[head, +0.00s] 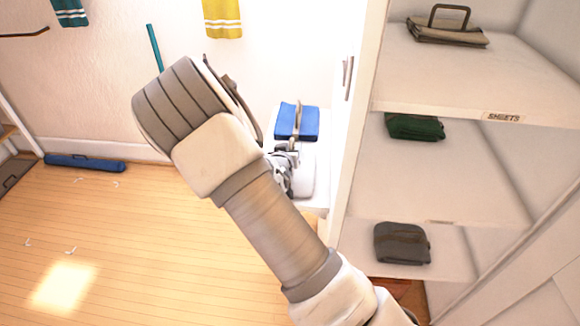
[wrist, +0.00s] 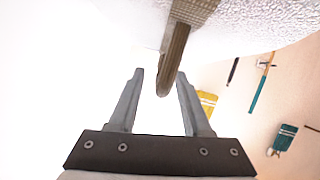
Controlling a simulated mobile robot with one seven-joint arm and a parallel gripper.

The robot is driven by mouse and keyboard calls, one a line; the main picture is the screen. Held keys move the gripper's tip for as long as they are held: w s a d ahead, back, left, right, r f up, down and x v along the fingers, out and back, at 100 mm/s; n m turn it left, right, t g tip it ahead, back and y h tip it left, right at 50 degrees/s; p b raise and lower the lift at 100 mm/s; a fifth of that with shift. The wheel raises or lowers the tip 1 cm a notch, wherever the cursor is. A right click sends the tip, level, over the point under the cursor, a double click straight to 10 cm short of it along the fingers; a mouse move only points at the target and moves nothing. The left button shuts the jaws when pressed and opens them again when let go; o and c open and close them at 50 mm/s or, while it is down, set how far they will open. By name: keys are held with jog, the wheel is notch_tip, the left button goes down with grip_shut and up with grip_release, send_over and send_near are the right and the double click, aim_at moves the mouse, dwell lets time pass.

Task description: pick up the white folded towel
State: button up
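A white, rough-textured thing, seemingly the white folded towel (wrist: 250,22), fills the upper right of the wrist view. A grey-brown strap or handle (wrist: 176,48) stands out from it towards my gripper (wrist: 160,76). My gripper is open, and the handle's near end lies between its fingertips, closer to the right one. I cannot tell whether they touch. In the head view my gripper (head: 284,176) is mostly hidden behind my arm, over a white rounded thing (head: 307,172) that may be the same towel.
A blue folded towel (head: 297,122) lies just behind. The white shelf unit (head: 357,130) on the right holds a grey-brown bundle (head: 446,32), a green one (head: 414,127) and a dark grey one (head: 402,244). The wooden floor (head: 130,240) at left is mostly clear.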

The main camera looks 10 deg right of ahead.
grip_shut()
dwell(1.2)
